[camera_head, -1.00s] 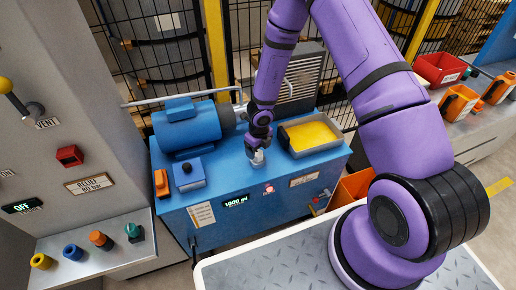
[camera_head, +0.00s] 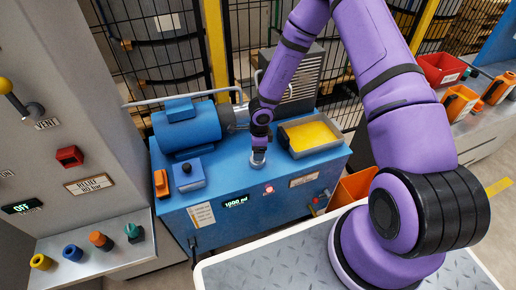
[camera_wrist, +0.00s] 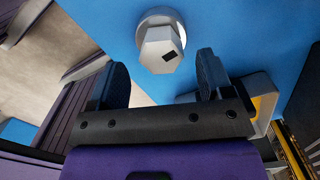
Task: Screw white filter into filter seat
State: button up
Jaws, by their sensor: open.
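The white filter (camera_wrist: 161,50) shows in the wrist view as a pale faceted cap with a dark rectangular mark. It sits at a round pale base, the filter seat (camera_wrist: 155,17), on the blue cabinet top. I cannot tell how far it is screwed in. My gripper (camera_wrist: 160,80) is open, its two dark fingers apart, with the filter beyond and between the fingertips, not gripped. In the head view, my gripper (camera_head: 259,146) hangs just above the small white filter (camera_head: 258,158) near the front edge of the blue cabinet (camera_head: 240,190).
A blue motor (camera_head: 186,126) and a small blue box (camera_head: 189,174) stand left on the cabinet. A tray of yellow liquid (camera_head: 310,135) is close on the right. A finned grey unit (camera_head: 299,75) stands behind.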

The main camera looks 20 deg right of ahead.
jog(key=n, duration=1.1)
jog(key=shift+w+g, duration=0.1)
jog(key=shift+g, duration=0.2)
jog(key=n, duration=0.5)
jog(key=shift+n, duration=0.4)
jog(key=n, duration=0.4)
jog(key=shift+n+h, duration=0.3)
jog(key=shift+n, duration=0.1)
jog(key=shift+f, duration=0.1)
jog(key=shift+w+f, duration=0.1)
jog(key=shift+f, duration=1.55)
